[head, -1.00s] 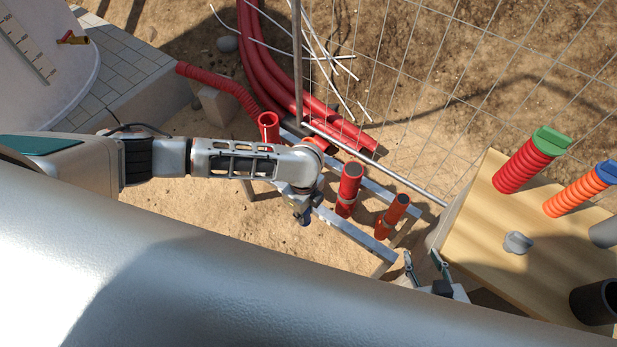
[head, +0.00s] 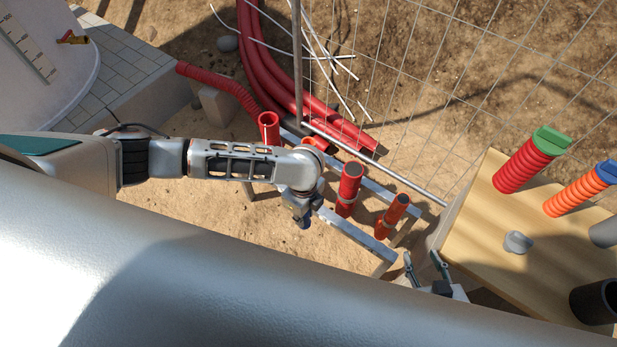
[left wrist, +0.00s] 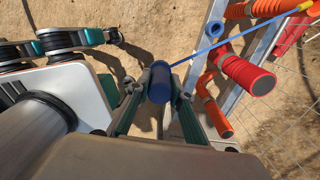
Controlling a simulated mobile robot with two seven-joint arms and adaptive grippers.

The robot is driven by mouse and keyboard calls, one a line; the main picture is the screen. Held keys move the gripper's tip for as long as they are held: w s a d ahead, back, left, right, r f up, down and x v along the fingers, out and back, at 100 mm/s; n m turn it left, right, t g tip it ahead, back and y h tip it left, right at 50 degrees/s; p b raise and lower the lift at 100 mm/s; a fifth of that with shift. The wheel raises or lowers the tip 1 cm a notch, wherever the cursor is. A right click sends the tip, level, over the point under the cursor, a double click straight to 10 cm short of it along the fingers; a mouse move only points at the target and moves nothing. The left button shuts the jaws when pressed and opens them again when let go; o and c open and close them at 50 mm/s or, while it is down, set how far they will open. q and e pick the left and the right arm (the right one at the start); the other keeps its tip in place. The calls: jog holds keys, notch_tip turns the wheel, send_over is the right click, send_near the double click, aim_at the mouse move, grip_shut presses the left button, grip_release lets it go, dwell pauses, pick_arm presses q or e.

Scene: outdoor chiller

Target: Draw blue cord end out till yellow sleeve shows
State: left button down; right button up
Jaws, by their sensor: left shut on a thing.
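My left gripper (left wrist: 158,92) is shut on the blue cord end (left wrist: 160,80), a dark blue cylindrical piece between its two fingers. In the left wrist view a thin blue cord (left wrist: 222,43) runs straight from it to the upper right. A yellow piece (left wrist: 304,6) shows at the cord's far end, near an orange corrugated pipe (left wrist: 271,8). In the head view the left gripper (head: 304,212) hangs beside the metal rack; the cord cannot be made out there. My right gripper (head: 425,266) is open and empty beside the wooden box.
Red and orange pipe stubs (head: 348,190) stand on the metal rack (head: 352,237). A wooden box (head: 470,230) with capped red and orange corrugated pipes is at the right. A wire mesh fence (head: 450,100) stands behind. Bare sandy ground (head: 245,232) lies left of the rack.

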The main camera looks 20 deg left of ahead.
pick_arm(q)
jog(key=shift+s+d, duration=0.1)
jog(key=w+a+b, duration=0.2)
jog(key=w, duration=0.6)
jog(key=w+a+f+b, duration=0.1)
jog(key=w+a+b, duration=0.1)
jog(key=w, duration=0.6)
jog(key=shift+w+a+f+b, duration=0.15)
jog(key=shift+w+a+b, duration=0.1)
jog(key=shift+b, duration=0.55)
jog(key=shift+s, duration=0.1)
